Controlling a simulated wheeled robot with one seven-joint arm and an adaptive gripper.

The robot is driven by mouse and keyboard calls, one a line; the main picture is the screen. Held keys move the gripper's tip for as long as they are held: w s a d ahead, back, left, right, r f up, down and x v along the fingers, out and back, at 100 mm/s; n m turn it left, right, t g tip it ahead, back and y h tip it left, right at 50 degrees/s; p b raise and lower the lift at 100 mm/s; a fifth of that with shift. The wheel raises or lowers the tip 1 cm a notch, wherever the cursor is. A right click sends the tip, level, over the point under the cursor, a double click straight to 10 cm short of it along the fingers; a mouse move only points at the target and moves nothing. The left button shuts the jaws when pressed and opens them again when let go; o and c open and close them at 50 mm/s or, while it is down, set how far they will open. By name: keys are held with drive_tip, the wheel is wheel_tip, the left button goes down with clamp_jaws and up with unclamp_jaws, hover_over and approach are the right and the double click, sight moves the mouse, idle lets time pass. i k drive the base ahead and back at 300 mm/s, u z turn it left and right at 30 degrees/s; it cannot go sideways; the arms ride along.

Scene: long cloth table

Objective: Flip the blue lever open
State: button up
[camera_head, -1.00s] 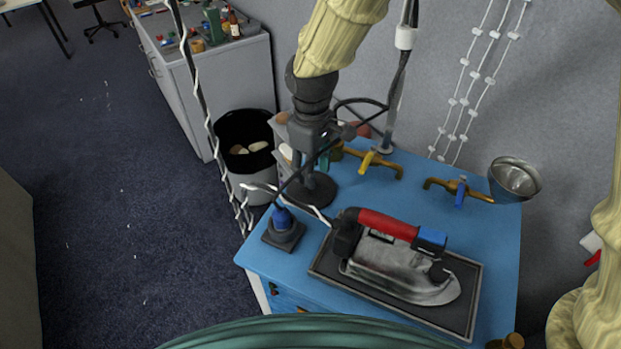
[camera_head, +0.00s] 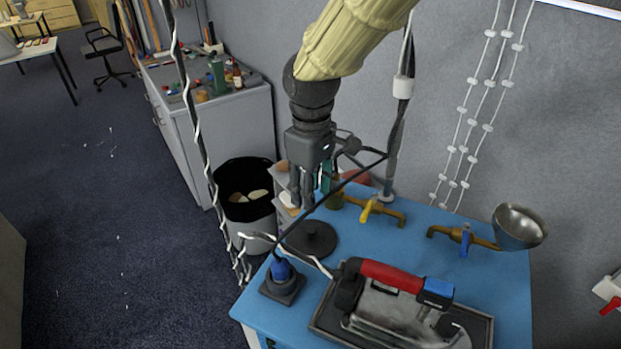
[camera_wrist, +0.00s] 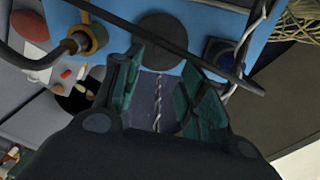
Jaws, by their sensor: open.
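The blue lever (camera_head: 465,243) sits on a brass valve (camera_head: 482,242) at the right back of the blue table, beside a metal funnel-like cup. It hangs down at the valve's front. My gripper (camera_head: 301,204) is far to its left, pointing down above the table's left back part, near a round dark disc. In the wrist view its two fingers (camera_wrist: 162,95) are spread with nothing between them. I cannot make out the blue lever in the wrist view.
A second brass valve with a yellow lever (camera_head: 367,211) stands between my gripper and the blue lever. A metal cup (camera_head: 519,227), an iron-like tool with a red handle (camera_head: 391,275) and a blue-topped black base (camera_head: 281,271) are also there. A waste bin (camera_head: 245,208) stands left of the table.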

sight(464, 232)
drive_tip(key=k, duration=1.5)
